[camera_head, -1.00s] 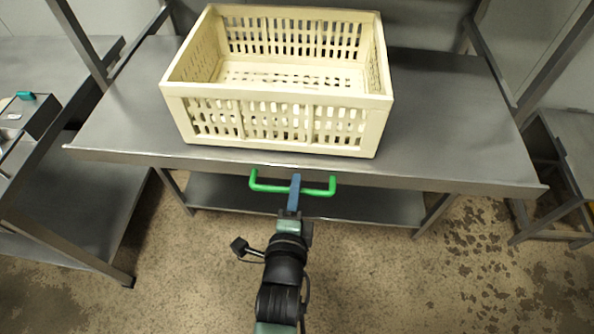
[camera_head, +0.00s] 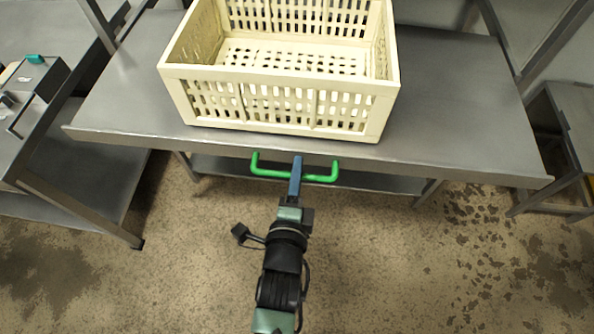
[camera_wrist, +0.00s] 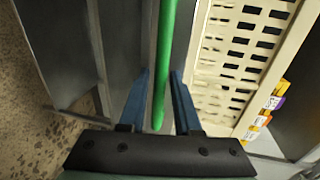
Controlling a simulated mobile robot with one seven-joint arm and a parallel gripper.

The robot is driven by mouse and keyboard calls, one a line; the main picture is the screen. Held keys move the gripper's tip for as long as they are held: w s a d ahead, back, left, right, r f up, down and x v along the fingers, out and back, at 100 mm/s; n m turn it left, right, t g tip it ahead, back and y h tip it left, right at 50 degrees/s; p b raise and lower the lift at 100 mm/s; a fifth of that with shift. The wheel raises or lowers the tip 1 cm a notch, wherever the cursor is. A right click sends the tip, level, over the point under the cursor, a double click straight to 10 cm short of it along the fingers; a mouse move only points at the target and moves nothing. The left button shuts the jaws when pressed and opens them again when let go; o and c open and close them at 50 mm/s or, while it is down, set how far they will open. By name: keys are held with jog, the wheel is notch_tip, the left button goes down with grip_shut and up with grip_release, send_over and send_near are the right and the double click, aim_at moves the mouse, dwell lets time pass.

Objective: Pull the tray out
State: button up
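A green U-shaped handle (camera_head: 270,173) sits at the front edge of a grey metal tray-like top (camera_head: 460,110). I cannot tell exactly how it joins that top. My gripper (camera_head: 297,162) reaches the middle of the handle from the front. In the wrist view the green handle bar (camera_wrist: 166,40) runs between the two blue fingers of my gripper (camera_wrist: 160,80). Gaps show beside the bar, so the fingers are open around it and not clamped. A cream slotted crate (camera_head: 270,100) stands on the metal top.
Another metal table (camera_head: 85,180) with a teal-topped item (camera_head: 35,59) stands at left. A metal frame (camera_head: 560,140) stands at right. A lower shelf (camera_head: 225,172) lies under the top. Colourful packages (camera_wrist: 265,115) show beside the crate in the wrist view. The floor in front is clear.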

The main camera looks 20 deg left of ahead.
jog(key=shift+o, duration=0.8)
jog(key=shift+s, duration=0.15)
jog(key=v, duration=1.2)
jog(key=shift+s+d, duration=0.15)
jog(key=shift+s, duration=0.15)
